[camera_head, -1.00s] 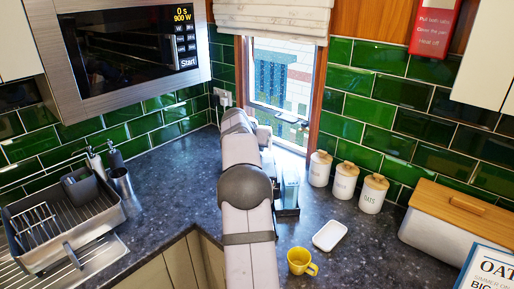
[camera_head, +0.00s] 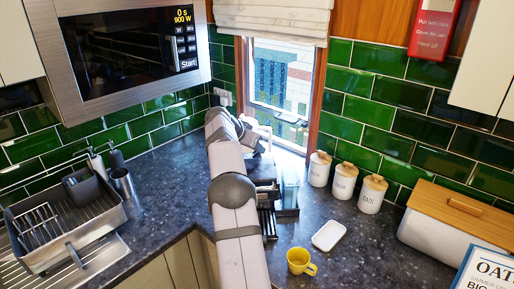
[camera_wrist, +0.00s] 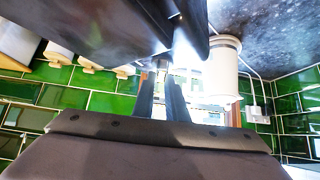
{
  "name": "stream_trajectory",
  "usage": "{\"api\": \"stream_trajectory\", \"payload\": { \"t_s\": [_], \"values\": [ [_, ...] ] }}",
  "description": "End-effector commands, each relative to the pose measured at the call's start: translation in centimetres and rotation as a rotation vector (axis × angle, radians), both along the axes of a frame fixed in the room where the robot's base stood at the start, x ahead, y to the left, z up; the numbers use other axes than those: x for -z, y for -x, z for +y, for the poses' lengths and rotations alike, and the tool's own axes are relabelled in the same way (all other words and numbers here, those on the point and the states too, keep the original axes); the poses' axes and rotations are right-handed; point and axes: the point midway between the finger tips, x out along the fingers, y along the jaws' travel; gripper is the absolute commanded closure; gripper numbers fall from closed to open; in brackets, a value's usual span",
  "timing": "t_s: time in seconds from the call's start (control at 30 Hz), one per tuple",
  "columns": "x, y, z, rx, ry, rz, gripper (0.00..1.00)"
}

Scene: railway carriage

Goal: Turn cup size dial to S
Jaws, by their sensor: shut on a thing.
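The dark coffee machine (camera_head: 264,168) stands on the counter behind my arm, with a clear bluish tank (camera_head: 289,190) at its right. In the wrist view, which is upside down, its dark body (camera_wrist: 100,25) fills the top. My gripper (camera_wrist: 163,78) has its two dark fingers close together at the machine, shut on a small part there. I take this to be the cup size dial; it is mostly hidden between the fingertips, and its marks and setting cannot be read. In the head view my arm hides the fingertips.
A white cylinder (camera_wrist: 222,75) stands close beside the fingers in the wrist view. A yellow cup (camera_head: 299,261) and white dish (camera_head: 328,236) are on the counter right of my arm. Lidded canisters (camera_head: 344,183) line the wall. A dish rack (camera_head: 62,240) is at left.

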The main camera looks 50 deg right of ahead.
Motion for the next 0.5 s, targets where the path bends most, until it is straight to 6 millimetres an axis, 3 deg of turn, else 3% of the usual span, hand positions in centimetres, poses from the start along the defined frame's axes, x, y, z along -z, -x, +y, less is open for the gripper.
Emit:
{"api": "stream_trajectory", "payload": {
  "t_s": [0.07, 0.1, 0.17, 0.2, 0.5],
  "values": [
    [0.14, 0.03, 0.07, 0.002, -0.003, 0.001, 1.00],
    [0.15, 0.03, 0.06, 0.002, -0.004, 0.001, 0.85],
    [0.14, 0.03, 0.05, 0.002, -0.003, 0.001, 0.71],
    [0.13, 0.03, 0.05, 0.001, -0.003, 0.001, 0.69],
    [0.03, 0.03, 0.08, 0.000, -0.001, 0.000, 0.69]
  ]
}}
